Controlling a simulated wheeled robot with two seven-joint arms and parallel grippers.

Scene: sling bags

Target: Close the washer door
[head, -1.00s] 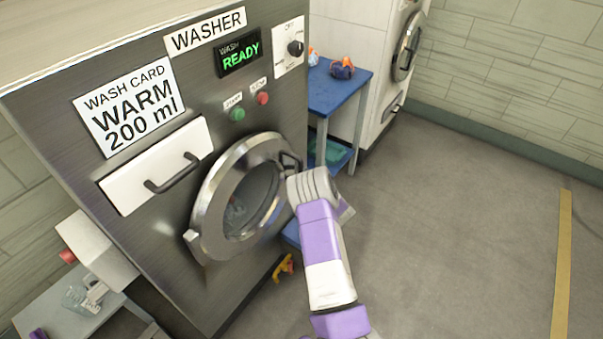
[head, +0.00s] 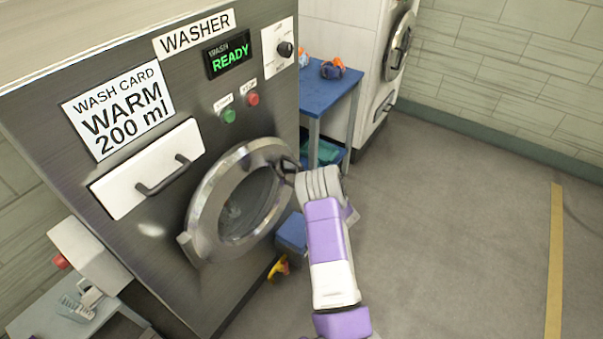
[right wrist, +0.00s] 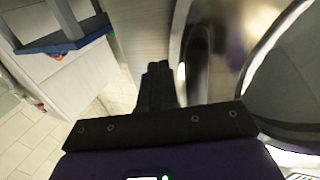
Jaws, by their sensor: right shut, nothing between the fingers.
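The washer (head: 215,120) is a grey metal machine with a green READY display. Its round door (head: 197,222) has a wide silver rim and dark glass, and lies close to the machine's front; I cannot tell whether it is fully flush or latched. The dark door handle (head: 289,165) is at the rim's right side. My right gripper (right wrist: 158,72) is shut and empty, its fingers beside the silver door rim (right wrist: 283,35) in the right wrist view. In the head view its wrist is at the handle side and hides the fingertips. My left gripper is not in view.
A blue table (head: 330,92) with orange and blue items stands right of the washer, by a white machine (head: 365,40). A side table (head: 45,318) with a clear jug is at lower left. Open grey floor (head: 440,200) lies to the right.

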